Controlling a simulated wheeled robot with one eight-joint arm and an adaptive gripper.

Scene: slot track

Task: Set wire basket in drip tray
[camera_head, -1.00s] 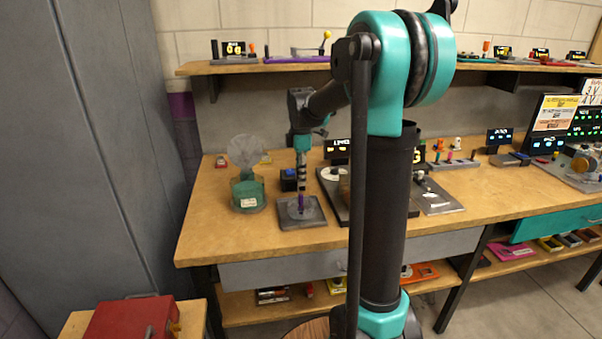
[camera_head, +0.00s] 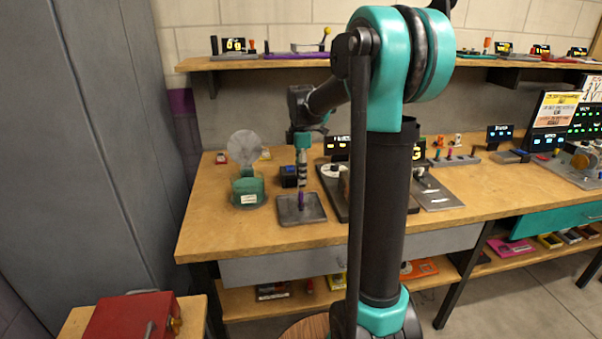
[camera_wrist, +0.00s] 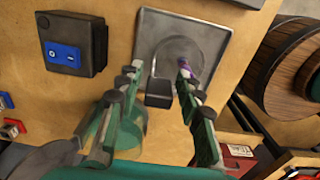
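A grey square tray (camera_head: 313,214) with a round recess, which I take for the drip tray, lies on the bench and shows in the wrist view (camera_wrist: 212,28). My gripper (camera_head: 301,186) points down over it. In the wrist view my gripper's (camera_wrist: 160,68) two fingers stand apart with nothing clearly held. A small purple piece (camera_head: 301,199) is under the fingertips at the tray; in the wrist view it is beside the right fingertip, and I cannot tell whether they touch. A dark block (camera_wrist: 159,93) shows between the fingers. I cannot make out the wire basket for certain.
A green jar (camera_head: 248,188) with a clear round disc behind it stands left of the tray. A dark box with a blue panel (camera_head: 290,177) is just behind the tray. A black board with parts is to the right. The bench's front left is clear.

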